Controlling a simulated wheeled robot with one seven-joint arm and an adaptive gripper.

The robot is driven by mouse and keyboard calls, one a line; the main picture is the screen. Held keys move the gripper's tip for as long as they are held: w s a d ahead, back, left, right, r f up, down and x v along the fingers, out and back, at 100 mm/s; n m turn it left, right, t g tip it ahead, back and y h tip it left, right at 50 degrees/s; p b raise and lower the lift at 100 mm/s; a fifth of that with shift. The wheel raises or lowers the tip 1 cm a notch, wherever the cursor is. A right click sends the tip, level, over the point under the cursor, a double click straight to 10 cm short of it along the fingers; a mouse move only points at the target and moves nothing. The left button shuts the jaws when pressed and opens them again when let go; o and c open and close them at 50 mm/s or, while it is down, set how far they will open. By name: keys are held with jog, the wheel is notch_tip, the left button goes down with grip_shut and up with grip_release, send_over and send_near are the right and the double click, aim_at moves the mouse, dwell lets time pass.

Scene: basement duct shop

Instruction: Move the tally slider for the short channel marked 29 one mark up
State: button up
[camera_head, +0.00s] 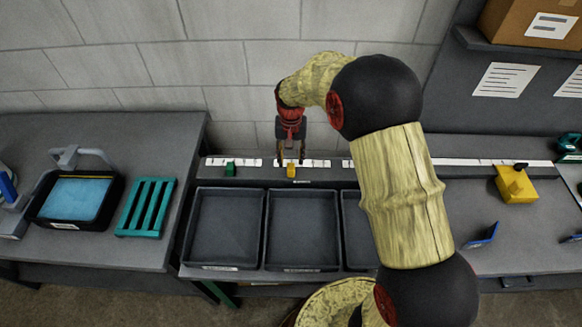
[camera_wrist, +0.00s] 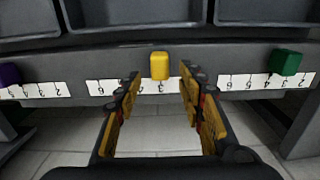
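A yellow tally slider (camera_head: 291,171) sits on a white numbered scale strip (camera_head: 317,163) on the dark rail. It also shows in the wrist view (camera_wrist: 159,65), where the strip's numbers appear upside down. A green slider (camera_head: 230,169) sits on another strip to its left, and a purple slider (camera_wrist: 8,74) shows only at the wrist view's left edge. My gripper (camera_head: 290,162) is open at the yellow slider. In the wrist view its fingers (camera_wrist: 160,88) stand apart, left and right of the slider, with a visible gap. I cannot read a 29 on any channel.
Dark empty trays (camera_head: 225,228) stand in front of the rail. A yellow block (camera_head: 516,184) and blue pieces (camera_head: 481,236) lie on the right bench. A green rack (camera_head: 147,207) and a black tub (camera_head: 54,222) with a blue pad are at left. My arm hides the rail's middle.

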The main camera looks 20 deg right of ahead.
aim_at(291, 167)
jog(key=shift+s+f+b, duration=0.1)
jog(key=shift+f+b, duration=0.3)
jog(key=shift+f, duration=2.25)
jog(key=shift+c, duration=1.4)
grip_shut()
